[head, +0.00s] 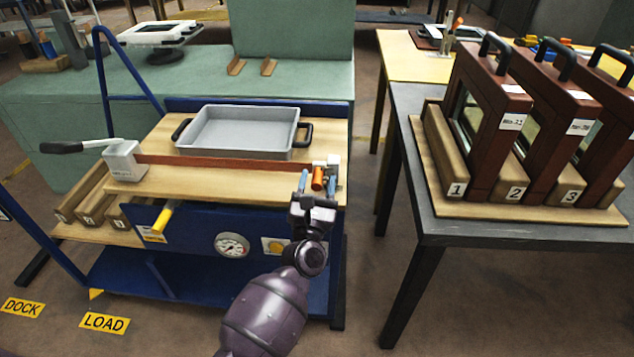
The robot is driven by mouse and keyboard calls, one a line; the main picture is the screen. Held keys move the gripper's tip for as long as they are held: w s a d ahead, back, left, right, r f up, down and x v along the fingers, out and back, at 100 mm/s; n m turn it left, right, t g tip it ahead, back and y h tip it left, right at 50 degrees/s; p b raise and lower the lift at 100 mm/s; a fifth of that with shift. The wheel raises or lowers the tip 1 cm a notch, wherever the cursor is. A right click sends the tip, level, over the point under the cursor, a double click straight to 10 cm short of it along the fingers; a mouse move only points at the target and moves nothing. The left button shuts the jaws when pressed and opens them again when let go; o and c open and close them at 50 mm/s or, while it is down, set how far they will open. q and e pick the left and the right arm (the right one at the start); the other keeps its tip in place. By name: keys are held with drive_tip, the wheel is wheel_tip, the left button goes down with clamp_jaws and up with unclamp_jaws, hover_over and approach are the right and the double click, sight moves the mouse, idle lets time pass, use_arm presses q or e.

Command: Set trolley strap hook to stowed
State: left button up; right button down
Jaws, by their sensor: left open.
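The blue trolley (192,247) has a wooden top. A reddish-brown strap (225,166) runs across it from a white block (123,161) at the left to the right end. A small orange piece (318,177), which looks like the strap hook, is at the strap's right end beside a pale bracket (333,162). My left gripper (317,181) is at this end, open, with blue-tipped fingers on either side of the orange piece. I cannot tell whether they touch it. How the hook sits on the bracket is too small to tell. My right gripper is not in view.
A grey tray (240,146) sits on the trolley behind the strap. A black-handled lever (62,147) sticks out left of the white block. A dark table (440,225) at the right holds several brown frames (487,125) in numbered wooden slots. A floor gap separates it from the trolley.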

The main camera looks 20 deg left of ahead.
use_arm(q)
drive_tip(key=shift+c, duration=0.8)
clamp_jaws()
